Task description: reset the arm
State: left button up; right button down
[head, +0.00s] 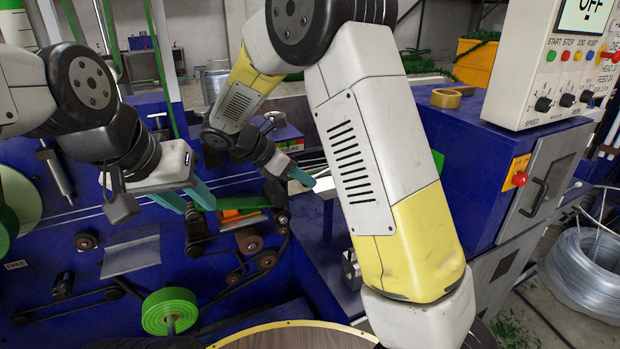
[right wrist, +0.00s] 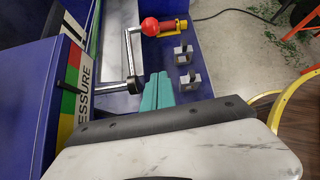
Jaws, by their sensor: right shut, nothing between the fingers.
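My left gripper (head: 197,205) is at the left of the head view, above the blue machine. Its two teal fingers are apart with a gap between them, and I see nothing held. My right arm crosses the middle of the head view and bends back. My right gripper (head: 311,182) is near the centre, by the machine's blue side, with teal fingertips pointing right and down. In the right wrist view its teal fingers (right wrist: 158,90) lie together, shut and empty, over the blue machine surface. A red-knobbed crank (right wrist: 149,27) is just beyond them.
A control box (head: 555,60) with buttons stands at the upper right on a blue cabinet (head: 450,170), with a yellow tape roll (head: 452,96). A wire coil (head: 590,275) lies on the floor at right. Green and brown rollers (head: 169,311) fill the left machine. Two metal brackets (right wrist: 187,80) sit near the right fingers.

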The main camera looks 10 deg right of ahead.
jog(key=shift+a, duration=0.1)
jog(key=s+d+r+m+t+y, duration=0.1)
jog(key=s+d+r+m+y, duration=0.1)
jog(key=s+m, duration=0.5)
jog(key=s+d+r+m+t+y, duration=0.1)
jog(key=s+d+r+m+y, duration=0.2)
jog(key=s+r+m+y, duration=0.2)
jog(key=s+d+r+m+t+y, duration=0.1)
jog(key=s+d+r+m+y, duration=0.2)
jog(key=s+m, duration=0.7)
jog(key=shift+s+d+r+y, duration=0.2)
jog(key=shift+y, duration=0.4)
jog(key=shift+d, duration=0.15)
